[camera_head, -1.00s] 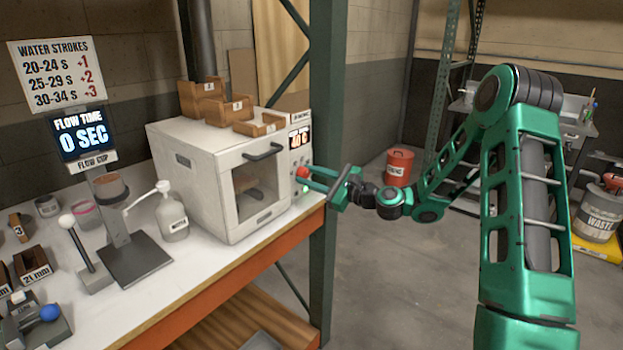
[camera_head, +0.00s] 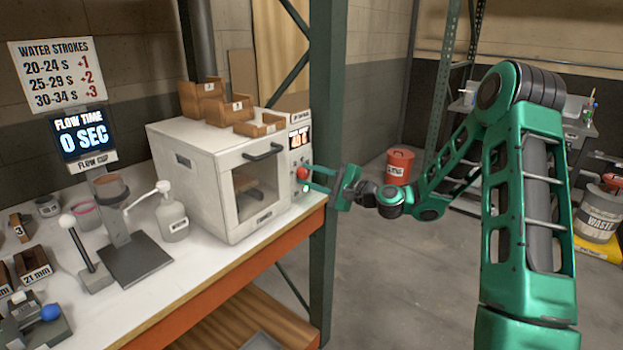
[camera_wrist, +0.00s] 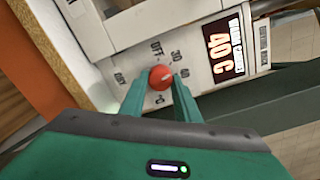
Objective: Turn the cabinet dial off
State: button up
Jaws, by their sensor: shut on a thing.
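The white cabinet (camera_head: 205,175) stands on the bench with its door shut. Its red dial (camera_head: 302,173) is on the right-hand control panel; in the wrist view the dial (camera_wrist: 161,77) sits among the marks OFF, 30, 40 and DRY. A pale pointer mark on the dial faces roughly towards 40, away from OFF. The display (camera_wrist: 223,47) above it reads 40 C. My gripper (camera_head: 306,179) is at the panel; the wrist view shows its two green fingers (camera_wrist: 160,83) shut on the dial, one on each side.
Small wooden trays (camera_head: 228,112) sit on top of the cabinet. A pump bottle (camera_head: 172,217) and flow cup stand (camera_head: 118,225) are left of it on the bench. A green rack post (camera_head: 328,130) rises close behind the panel. The floor beyond is open near a red bin (camera_head: 399,166).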

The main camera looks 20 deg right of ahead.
jog(key=n, duration=0.6)
jog(key=shift+r, duration=0.1)
jog(key=n, duration=0.5)
jog(key=shift+h, duration=0.3)
jog(key=shift+n, duration=0.4)
jog(key=o, duration=1)
jog(key=shift+a+f, duration=0.1)
jog(key=shift+f, duration=0.1)
jog(key=shift+o, duration=0.2)
jog(key=shift+r, duration=0.1)
